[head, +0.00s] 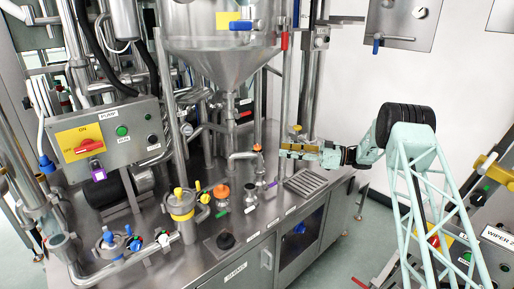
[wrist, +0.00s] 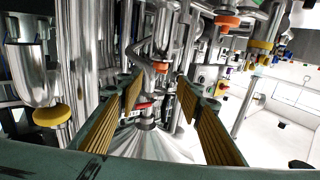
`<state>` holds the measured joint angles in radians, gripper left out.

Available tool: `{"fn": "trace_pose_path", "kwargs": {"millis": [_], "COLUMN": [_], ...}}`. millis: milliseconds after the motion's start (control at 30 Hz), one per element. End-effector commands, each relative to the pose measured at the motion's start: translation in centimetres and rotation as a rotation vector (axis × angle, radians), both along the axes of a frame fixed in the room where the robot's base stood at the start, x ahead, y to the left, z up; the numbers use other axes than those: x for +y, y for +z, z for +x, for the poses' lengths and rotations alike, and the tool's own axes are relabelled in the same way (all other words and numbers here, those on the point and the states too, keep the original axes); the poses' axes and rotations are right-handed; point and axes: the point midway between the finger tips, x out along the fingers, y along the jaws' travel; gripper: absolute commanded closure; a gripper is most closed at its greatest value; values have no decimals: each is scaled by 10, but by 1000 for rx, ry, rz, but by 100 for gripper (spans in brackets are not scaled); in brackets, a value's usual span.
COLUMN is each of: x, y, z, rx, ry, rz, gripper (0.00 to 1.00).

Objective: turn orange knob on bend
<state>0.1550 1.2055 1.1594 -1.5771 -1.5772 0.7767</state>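A small orange knob (head: 257,147) sits at the end of a curved steel pipe bend (head: 240,155), behind the front edge of the machine deck. My gripper (head: 284,150) is to the right of the knob, apart from it, with its ribbed gold finger pads pointing left. In the wrist view, which looks upside down, my gripper (wrist: 158,82) is open, its two fingers spread wide with nothing between the pads. An orange knob (wrist: 160,67) on a curved pipe shows beyond the gap between the fingertips. It appears to be the same knob.
A steel hopper (head: 222,60) hangs above. Vertical pipes crowd behind. A slotted drain grate (head: 306,183) lies below my gripper. Open floor is at the right.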

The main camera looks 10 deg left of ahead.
Motion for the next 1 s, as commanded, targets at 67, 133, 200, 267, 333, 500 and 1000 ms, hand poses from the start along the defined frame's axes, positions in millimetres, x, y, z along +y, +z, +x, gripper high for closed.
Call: {"fn": "trace_pose_path", "kwargs": {"millis": [67,133,200,267,333,500,1000], "x": [2,4,8,12,17,36,101], "y": [0,0,0,0,0,0,0], "z": [0,0,1,1,2,5,14], "rx": [0,0,0,0,0,0,0], "ry": [0,1,1,1,1,1,2], "rz": [0,0,0,0,-1,0,0], "gripper": [66,66,66,66,66,66,66]}}
